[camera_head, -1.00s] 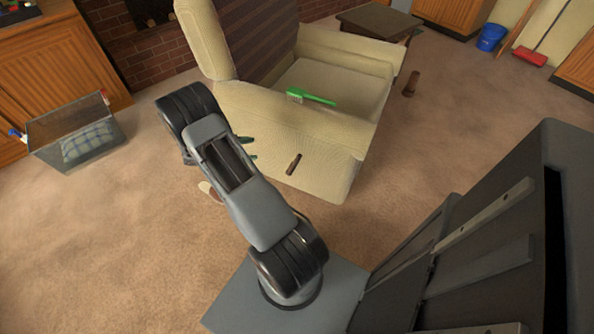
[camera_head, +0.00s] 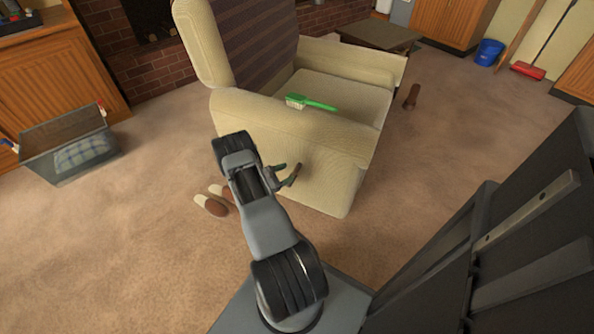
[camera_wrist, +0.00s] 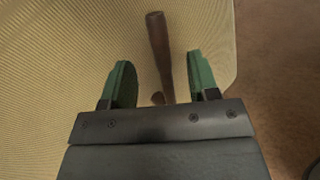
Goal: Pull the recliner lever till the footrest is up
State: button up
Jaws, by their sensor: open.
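The cream recliner (camera_head: 318,165) stands in front of my arm, its near side facing me. Its brown wooden lever (camera_head: 295,174) sticks out from that side panel. My gripper (camera_head: 284,175) is at the lever, with its green fingers apart. In the wrist view, my gripper (camera_wrist: 160,88) is open, one finger on each side of the brown lever (camera_wrist: 159,50). The lever runs between the fingers and past their tips, closer to the right finger. I cannot tell whether a finger touches it. The footrest does not show as raised.
Slippers (camera_head: 211,205) lie on the carpet left of my arm. A brown object (camera_head: 411,97) stands on the floor right of the recliner.

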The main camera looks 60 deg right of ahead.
aim_at(294, 170)
jog(key=shift+b+x, duration=0.3)
jog(key=shift+x, duration=2.5)
grip_shut()
